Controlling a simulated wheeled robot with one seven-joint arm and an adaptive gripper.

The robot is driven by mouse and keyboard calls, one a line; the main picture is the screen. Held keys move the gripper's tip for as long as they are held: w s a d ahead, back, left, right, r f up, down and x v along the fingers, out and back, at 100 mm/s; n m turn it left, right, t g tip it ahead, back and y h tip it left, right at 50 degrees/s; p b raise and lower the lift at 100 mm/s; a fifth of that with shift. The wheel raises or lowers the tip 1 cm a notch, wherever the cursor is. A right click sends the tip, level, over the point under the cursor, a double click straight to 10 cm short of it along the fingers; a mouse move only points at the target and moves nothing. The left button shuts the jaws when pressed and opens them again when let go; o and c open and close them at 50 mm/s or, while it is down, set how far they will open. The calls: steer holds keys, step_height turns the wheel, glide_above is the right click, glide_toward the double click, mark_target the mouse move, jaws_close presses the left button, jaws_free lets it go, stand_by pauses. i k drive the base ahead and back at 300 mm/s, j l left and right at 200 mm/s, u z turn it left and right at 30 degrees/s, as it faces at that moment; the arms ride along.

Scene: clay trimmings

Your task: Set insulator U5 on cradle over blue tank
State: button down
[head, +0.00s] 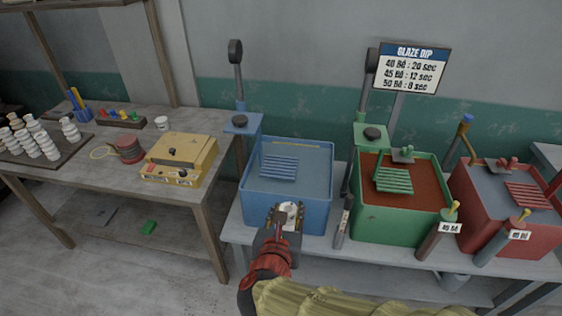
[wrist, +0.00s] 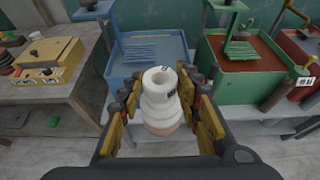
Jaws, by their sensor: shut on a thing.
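My gripper (wrist: 160,117) is shut on a white ribbed insulator (wrist: 159,84) with a hole in its top and a brownish lower part. A small dark mark shows on its upper rim, too small to read. In the head view, my gripper (head: 286,217) holds the insulator (head: 291,210) at the front edge of the blue tank. The blue tank (head: 316,204) holds grey-blue liquid. A blue slatted cradle (head: 279,168) sits over its left half, empty and beyond the insulator. The insulator is apart from the cradle. My fingers hide part of its sides.
A green tank (head: 388,225) with brown liquid and a red tank (head: 482,229) stand to the right. A dark upright tool (head: 343,222) stands between blue and green. A left table (head: 100,165) carries a yellow box (head: 180,158) and several white insulators (head: 40,138).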

mark_target(272, 165)
steer(key=i+l, duration=0.1)
steer(key=i, duration=1.2)
